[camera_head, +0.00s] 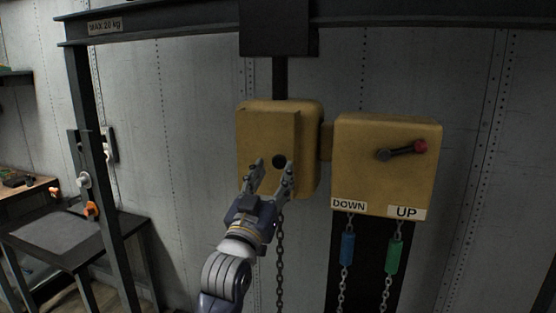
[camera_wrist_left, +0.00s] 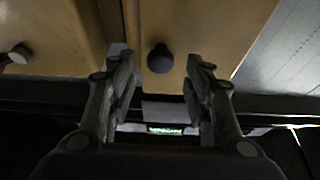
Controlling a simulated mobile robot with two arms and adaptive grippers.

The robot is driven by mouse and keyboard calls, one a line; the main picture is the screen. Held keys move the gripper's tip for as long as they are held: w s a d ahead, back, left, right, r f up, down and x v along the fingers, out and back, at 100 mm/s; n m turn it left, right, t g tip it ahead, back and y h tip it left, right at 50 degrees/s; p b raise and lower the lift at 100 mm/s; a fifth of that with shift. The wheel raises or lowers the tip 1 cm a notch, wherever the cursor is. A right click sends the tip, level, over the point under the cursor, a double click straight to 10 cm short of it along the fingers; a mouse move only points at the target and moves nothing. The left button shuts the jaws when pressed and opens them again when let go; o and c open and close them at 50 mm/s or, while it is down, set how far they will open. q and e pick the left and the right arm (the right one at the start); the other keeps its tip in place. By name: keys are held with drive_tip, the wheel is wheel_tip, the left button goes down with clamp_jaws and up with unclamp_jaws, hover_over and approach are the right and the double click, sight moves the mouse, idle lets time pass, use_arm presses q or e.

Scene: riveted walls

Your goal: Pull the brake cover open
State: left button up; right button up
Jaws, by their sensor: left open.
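The brake cover (camera_head: 262,135) is the yellow front panel of the left yellow housing, with a round black knob (camera_head: 279,161) on its face. It looks closed or nearly so. My left gripper (camera_head: 273,172) is open in front of the cover, its two fingers pointing up at the knob. In the left wrist view, the knob (camera_wrist_left: 160,58) sits between and just beyond the open fingertips (camera_wrist_left: 160,66). I cannot tell whether a finger touches it. My right gripper is not in view.
A second yellow box (camera_head: 385,150) with a red-tipped lever (camera_head: 402,150) stands to the right. Below it hang chains with a blue handle (camera_head: 347,249) and a green handle (camera_head: 394,256). Another chain (camera_head: 280,260) hangs beside my left arm. A dark frame post (camera_head: 100,180) and workbench (camera_head: 60,235) are left.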

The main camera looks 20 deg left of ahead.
sight(278, 163)
use_arm(q)
drive_tip(key=shift+p+x, duration=0.4)
drive_tip(key=shift+x, duration=1.4)
clamp_jaws()
